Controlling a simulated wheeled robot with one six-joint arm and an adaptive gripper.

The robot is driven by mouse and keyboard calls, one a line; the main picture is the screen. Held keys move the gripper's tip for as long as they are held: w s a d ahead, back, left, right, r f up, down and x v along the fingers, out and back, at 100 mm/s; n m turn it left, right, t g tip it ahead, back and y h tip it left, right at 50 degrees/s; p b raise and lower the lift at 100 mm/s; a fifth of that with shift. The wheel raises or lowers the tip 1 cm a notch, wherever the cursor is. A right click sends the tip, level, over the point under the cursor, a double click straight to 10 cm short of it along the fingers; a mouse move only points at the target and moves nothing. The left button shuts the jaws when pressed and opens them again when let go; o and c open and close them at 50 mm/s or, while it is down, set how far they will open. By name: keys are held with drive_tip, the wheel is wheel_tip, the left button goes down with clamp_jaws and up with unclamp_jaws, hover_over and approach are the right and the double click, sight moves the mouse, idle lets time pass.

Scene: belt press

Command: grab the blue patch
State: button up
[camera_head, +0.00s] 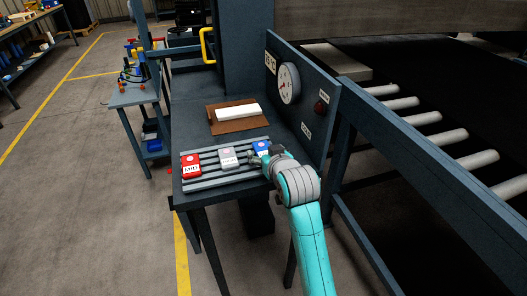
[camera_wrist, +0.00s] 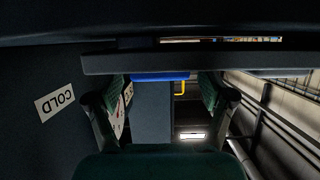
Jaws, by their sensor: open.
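The blue patch (camera_head: 261,147) lies at the right end of a ribbed dark rack (camera_head: 218,179) on the bench, partly hidden behind my gripper. My gripper (camera_head: 263,158) is at the blue patch, with its fingers close to it. In the wrist view my gripper (camera_wrist: 160,98) has its two fingers spread wide apart. A blue strip (camera_wrist: 160,77), seemingly the blue patch seen edge-on, spans much of the gap between them. I cannot tell whether either finger touches it.
A grey patch (camera_head: 228,158) and a red patch (camera_head: 191,166) lie left on the same rack. An upright panel with a gauge (camera_head: 289,84) stands close on the right. A yellow handle (camera_head: 207,46) is further back.

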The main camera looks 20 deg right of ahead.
drive_tip(key=shift+w, duration=0.1)
drive_tip(key=shift+c, duration=0.2)
drive_tip(key=c, duration=1.2)
drive_tip(key=shift+c, duration=0.2)
wheel_tip(320, 180, up, 10)
